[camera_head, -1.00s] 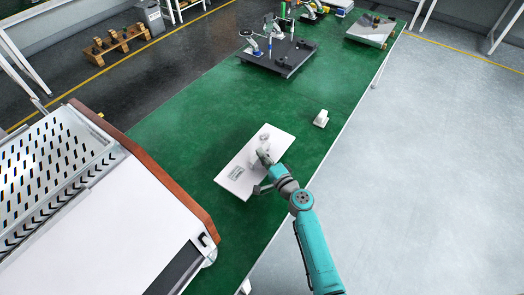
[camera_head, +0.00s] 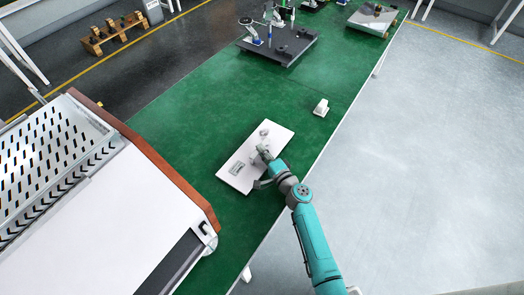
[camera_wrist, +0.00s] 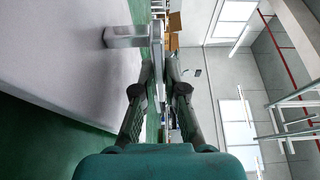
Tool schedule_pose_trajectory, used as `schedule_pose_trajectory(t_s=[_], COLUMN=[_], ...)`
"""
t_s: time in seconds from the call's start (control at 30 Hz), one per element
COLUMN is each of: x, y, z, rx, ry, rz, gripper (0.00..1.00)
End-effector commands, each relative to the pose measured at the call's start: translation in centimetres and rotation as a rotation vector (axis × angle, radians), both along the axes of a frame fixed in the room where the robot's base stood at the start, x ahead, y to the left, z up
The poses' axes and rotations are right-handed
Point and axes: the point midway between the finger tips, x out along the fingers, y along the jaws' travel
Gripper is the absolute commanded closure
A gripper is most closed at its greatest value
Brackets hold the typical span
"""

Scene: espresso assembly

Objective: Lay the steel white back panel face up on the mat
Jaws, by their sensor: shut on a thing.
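The white back panel (camera_head: 279,138) is above the green mat (camera_head: 205,115), with its broad face turned up and several small fittings on that face. I cannot tell whether it touches the mat. My gripper (camera_head: 264,157) is over the middle of the panel, shut on a raised fitting on its upper face. In the wrist view, the panel (camera_wrist: 75,50) fills the left side, and a grey metal bracket (camera_wrist: 128,37) stands out from it at the fingertips (camera_wrist: 159,62). The exact grip is partly hidden by the fingers.
A small white part (camera_head: 321,107) stands on the mat right of the panel. A dark board with tools (camera_head: 283,47) is farther back. A large white machine body with a perforated tray (camera_head: 45,160) is at left. The mat between them is clear.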

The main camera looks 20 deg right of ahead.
Motion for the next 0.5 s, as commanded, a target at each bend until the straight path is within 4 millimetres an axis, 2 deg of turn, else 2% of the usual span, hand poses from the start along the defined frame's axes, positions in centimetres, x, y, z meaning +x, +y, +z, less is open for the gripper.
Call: schedule_pose_trajectory(t_s=[0.23,0.5], x=[0.06,0.08], y=[0.0,0.0], z=[0.15,-0.58], rx=[0.001,0.0], ry=[-0.003,-0.002], rz=[0.001,0.001], gripper=[1.0,1.0])
